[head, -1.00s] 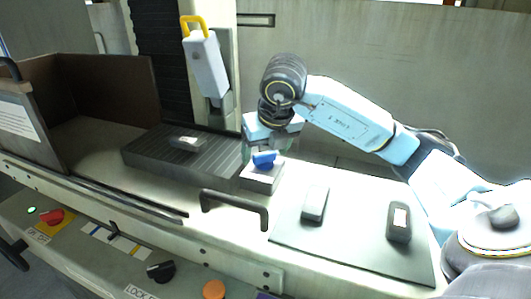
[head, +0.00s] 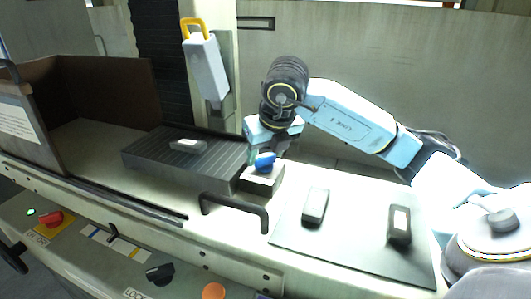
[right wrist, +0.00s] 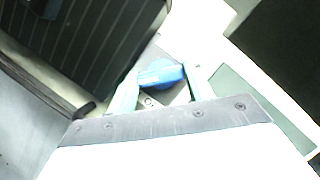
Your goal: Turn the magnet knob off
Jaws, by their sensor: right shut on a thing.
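The blue magnet knob (head: 265,161) sits on a small block at the right end of the dark ribbed magnet plate (head: 150,153). My right gripper (head: 271,155) reaches down to the knob from above. In the right wrist view the blue knob (right wrist: 160,76) lies between the two fingers of my right gripper (right wrist: 163,83), which are shut on it. The fingers partly hide the knob's sides. My left gripper is in neither current view.
A small grey part (head: 187,146) lies on the ribbed plate. A dark bar handle (head: 234,204) stands in front of the knob. Two dark blocks (head: 315,206) (head: 399,225) lie on a grey mat (head: 350,245) at the right. A yellow-handled grey device (head: 206,70) hangs behind.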

